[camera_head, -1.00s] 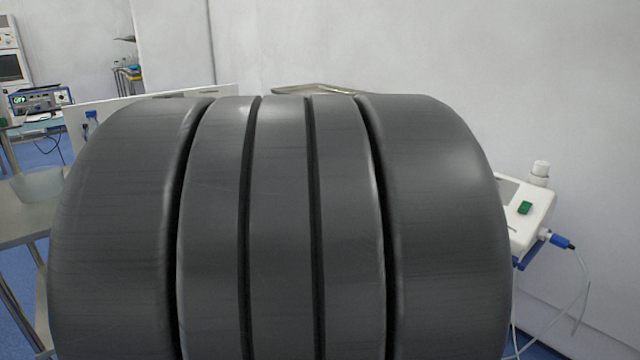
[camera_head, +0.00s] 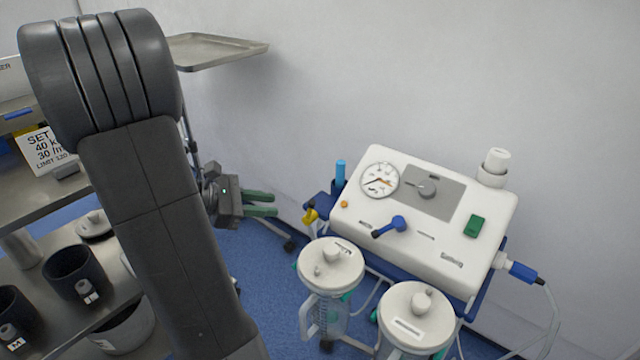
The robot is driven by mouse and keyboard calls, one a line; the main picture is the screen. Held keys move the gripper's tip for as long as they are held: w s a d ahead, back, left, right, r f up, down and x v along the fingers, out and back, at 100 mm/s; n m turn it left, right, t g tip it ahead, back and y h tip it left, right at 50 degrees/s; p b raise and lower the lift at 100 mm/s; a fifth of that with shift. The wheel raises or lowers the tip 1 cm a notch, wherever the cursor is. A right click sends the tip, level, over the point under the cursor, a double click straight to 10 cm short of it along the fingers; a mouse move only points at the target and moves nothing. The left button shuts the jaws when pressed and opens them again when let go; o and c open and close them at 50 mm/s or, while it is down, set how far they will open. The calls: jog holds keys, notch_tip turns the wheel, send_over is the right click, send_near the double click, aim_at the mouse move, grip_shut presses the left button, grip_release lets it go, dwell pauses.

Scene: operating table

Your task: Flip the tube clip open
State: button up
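My gripper (camera_head: 275,204) has green fingers pointing right, with a visible gap between them and nothing in it. It is left of the white suction machine (camera_head: 400,258), apart from it. The machine has a gauge, a grey panel, a green switch and a blue lever (camera_head: 390,227). A small yellow piece (camera_head: 310,216) is at its left side, below a blue cylinder (camera_head: 340,172). A clear tube (camera_head: 553,315) hangs from a blue connector (camera_head: 523,271) on the right. I cannot tell which part is the tube clip, or its state.
Two lidded canisters (camera_head: 330,264) (camera_head: 415,306) stand in front of the machine. A metal tray (camera_head: 215,50) is at the back near the wall. A metal cart (camera_head: 50,312) with dark cups is at left. Blue floor (camera_head: 270,290) shows between cart and canisters.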

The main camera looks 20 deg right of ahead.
jog(key=b+x, duration=0.1)
jog(key=x, duration=0.3)
jog(key=b+x, duration=0.2)
jog(key=x, duration=0.3)
jog(key=w+b+x, duration=0.1)
jog(key=x, duration=0.3)
jog(key=shift+w+d, duration=0.1)
jog(key=shift+d, duration=0.3)
jog(key=shift+r, duration=0.1)
grip_shut()
